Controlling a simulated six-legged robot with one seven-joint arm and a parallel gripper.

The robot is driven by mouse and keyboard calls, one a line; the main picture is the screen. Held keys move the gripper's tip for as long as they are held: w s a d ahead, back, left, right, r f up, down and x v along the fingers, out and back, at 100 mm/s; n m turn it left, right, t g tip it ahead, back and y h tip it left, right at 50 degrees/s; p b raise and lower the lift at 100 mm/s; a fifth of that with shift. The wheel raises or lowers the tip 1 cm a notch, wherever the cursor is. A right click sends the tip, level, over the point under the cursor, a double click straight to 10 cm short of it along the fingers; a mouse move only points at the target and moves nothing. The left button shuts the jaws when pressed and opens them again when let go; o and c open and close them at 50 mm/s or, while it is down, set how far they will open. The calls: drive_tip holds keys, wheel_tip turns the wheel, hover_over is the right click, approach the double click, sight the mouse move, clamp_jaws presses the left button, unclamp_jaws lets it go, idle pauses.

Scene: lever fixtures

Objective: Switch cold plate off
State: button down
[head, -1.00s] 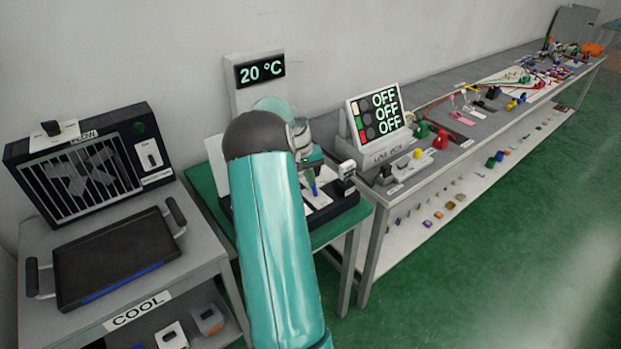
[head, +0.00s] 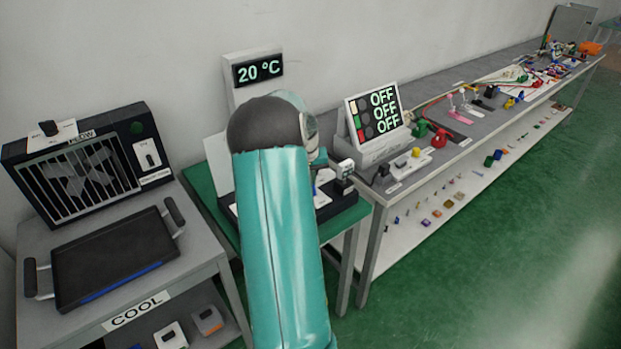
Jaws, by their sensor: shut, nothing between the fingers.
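The cold plate fixture (head: 340,203) is a dark unit on the green-topped table, mostly hidden behind my teal arm. Its display (head: 259,69) stands behind it and reads 20 °C. A small blue part (head: 324,177) shows just right of my arm, above a pale patch of the fixture. A white and black piece (head: 345,170) stands at the fixture's right side. My forearm reaches over the fixture, and my gripper is hidden behind it. I cannot see whether it touches a switch or lever.
A fan unit (head: 88,170) with a grille stands on the left table, behind a black tray (head: 115,258) with handles. The green table (head: 200,195) adjoins a long bench on the right. A panel (head: 374,115) there reads OFF in three rows. Green floor (head: 480,270) is clear at right.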

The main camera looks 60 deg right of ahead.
drive_tip(key=t, duration=0.1)
drive_tip(key=s+t+h, duration=0.1)
drive_tip(key=t, duration=0.1)
drive_tip(key=shift+s+a+r+h, duration=0.25)
drive_tip(key=shift+s+a+h, duration=0.05)
drive_tip(key=shift+s+a, duration=0.35)
drive_tip(key=shift+s, duration=0.15)
drive_tip(key=shift+w, duration=0.1)
drive_tip(key=shift+r, duration=0.85)
drive_tip(key=shift+r, duration=0.1)
